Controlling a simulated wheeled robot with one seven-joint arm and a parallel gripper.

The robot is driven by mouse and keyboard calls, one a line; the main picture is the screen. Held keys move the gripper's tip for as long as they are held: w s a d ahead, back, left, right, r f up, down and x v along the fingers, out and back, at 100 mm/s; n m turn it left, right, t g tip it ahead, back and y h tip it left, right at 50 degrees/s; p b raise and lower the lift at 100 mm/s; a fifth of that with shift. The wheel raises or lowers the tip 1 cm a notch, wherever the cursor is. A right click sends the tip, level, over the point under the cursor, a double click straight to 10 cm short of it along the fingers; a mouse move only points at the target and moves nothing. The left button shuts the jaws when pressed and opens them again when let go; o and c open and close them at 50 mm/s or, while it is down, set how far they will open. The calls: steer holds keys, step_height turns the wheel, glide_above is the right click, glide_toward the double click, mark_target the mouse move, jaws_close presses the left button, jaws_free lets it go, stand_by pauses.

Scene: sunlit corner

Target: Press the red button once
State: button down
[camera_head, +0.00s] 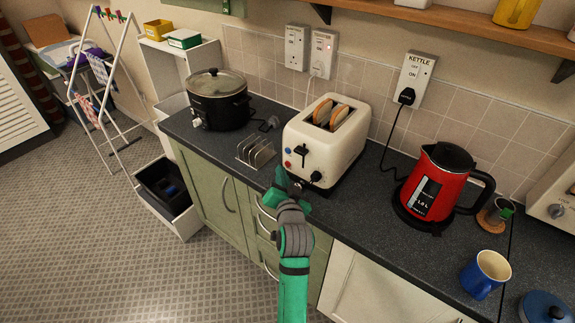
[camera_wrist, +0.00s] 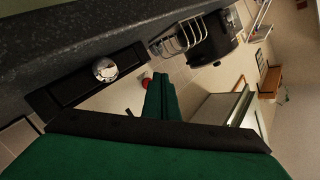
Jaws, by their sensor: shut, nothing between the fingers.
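The red button (camera_head: 288,164) is a small disc low on the left of the cream toaster's front. The toaster (camera_head: 345,150) stands on the dark worktop with two bread slices in its slots. In the wrist view the red button (camera_wrist: 146,79) shows just left of my fingertips, partly hidden by them. My gripper (camera_head: 293,184) is in front of the toaster's front face, near its lower edge. It also shows in the wrist view (camera_wrist: 161,82), green fingers together and empty. I cannot tell whether the fingertips touch the button.
A chrome toast rack (camera_head: 257,152) stands left of the toaster, with a black slow cooker (camera_head: 219,98) behind it. A red kettle (camera_head: 438,185) and a blue mug (camera_head: 486,274) are to the right. The toaster's black dial (camera_head: 316,176) is right of my gripper.

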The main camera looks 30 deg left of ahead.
steer(key=shift+s+a, duration=0.2)
steer(key=shift+s, duration=2.3)
steer(key=shift+d, duration=0.1)
steer(key=s+d+f+m+t+h, duration=0.1)
steer(key=s+d+f+h, duration=0.1)
steer(key=s+d+f, duration=0.4)
steer(key=s+d+f+t+h, duration=0.1)
steer(key=s+d+f+h, duration=0.15)
steer(key=d, duration=0.55)
steer(key=s+d+f+m+t+h, duration=0.1)
steer(key=s+d+f, duration=0.3)
steer(key=d+f, duration=0.25)
steer(key=s+d+r+h, duration=0.1)
steer(key=s+d+h, duration=0.1)
steer(key=s+d, duration=0.5)
steer(key=s+d+r+n+h, duration=0.1)
steer(key=s+d+r+h, duration=0.1)
steer(key=s+d, duration=0.6)
steer(key=s+h, duration=0.1)
steer(key=s, duration=0.6)
steer(key=shift+s+d, duration=0.25)
steer(key=shift+s, duration=0.15)
steer(key=shift+r, duration=0.1)
